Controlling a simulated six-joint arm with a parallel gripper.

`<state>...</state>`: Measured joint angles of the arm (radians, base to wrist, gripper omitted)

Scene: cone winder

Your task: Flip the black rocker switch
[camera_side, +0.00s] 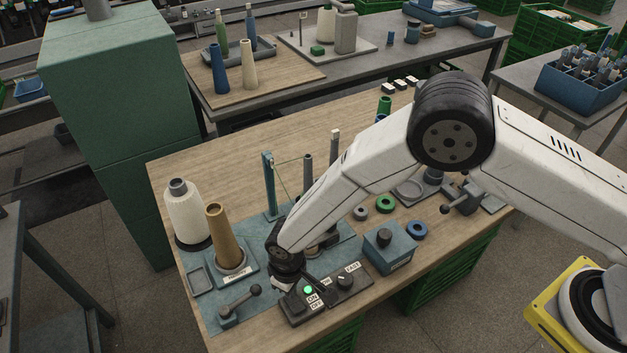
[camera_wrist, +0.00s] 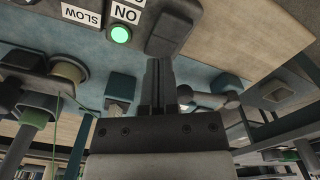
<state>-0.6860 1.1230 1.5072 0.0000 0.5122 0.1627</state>
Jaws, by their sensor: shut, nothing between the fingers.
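The black rocker switch (camera_wrist: 170,34) sits on a dark control box (camera_side: 345,291), beside an ON label (camera_wrist: 125,13). A green lamp (camera_side: 308,289) glows on the box and also shows in the wrist view (camera_wrist: 121,34). My gripper (camera_wrist: 159,64) is shut and empty, its fingertips right by the rocker's near end; I cannot tell whether they touch it. In the side view my gripper (camera_side: 294,289) points down at the left end of the box and largely hides the rocker, so its tilt is unclear.
A crank lever (camera_side: 240,304) stands to the left, near a brown cone (camera_side: 223,237) and white yarn cone (camera_side: 187,213). A blue box with a black knob (camera_side: 390,249) stands right of the control box.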

